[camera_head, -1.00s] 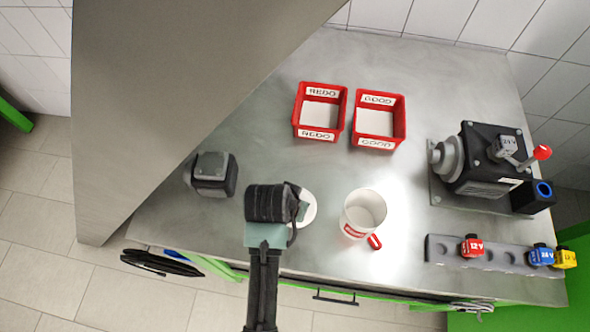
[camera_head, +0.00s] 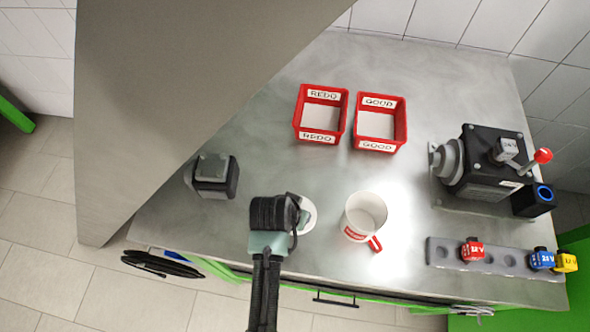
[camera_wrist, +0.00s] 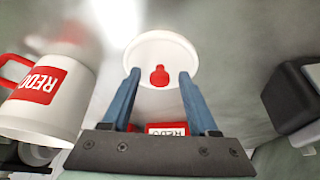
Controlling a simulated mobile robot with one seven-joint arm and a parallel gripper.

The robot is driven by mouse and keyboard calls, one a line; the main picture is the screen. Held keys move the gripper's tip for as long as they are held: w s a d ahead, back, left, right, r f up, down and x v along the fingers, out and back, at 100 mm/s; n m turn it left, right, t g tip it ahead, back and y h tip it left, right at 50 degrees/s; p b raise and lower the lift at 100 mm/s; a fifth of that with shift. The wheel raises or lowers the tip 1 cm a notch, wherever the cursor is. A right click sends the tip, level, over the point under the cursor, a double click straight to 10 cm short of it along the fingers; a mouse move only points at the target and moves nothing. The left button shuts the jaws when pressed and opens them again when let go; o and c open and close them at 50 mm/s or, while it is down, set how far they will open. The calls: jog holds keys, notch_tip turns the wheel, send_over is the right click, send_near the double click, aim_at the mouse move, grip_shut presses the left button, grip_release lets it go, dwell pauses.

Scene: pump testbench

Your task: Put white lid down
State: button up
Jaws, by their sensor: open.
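The white lid (camera_wrist: 160,52) is a round disc with a red knob (camera_wrist: 159,76) at its middle. In the wrist view the knob sits between the two blue fingers of my gripper (camera_wrist: 158,80). The fingers are open, with a gap on each side of the knob. In the head view my gripper (camera_head: 292,213) covers most of the lid, and only its white right edge (camera_head: 310,215) shows. The lid appears to lie on the steel tabletop, left of the mug, though its underside is hidden.
A dark grey block (camera_head: 212,177) stands left.

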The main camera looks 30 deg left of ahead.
jog(key=v, duration=1.2)
jog(key=shift+r, duration=0.1)
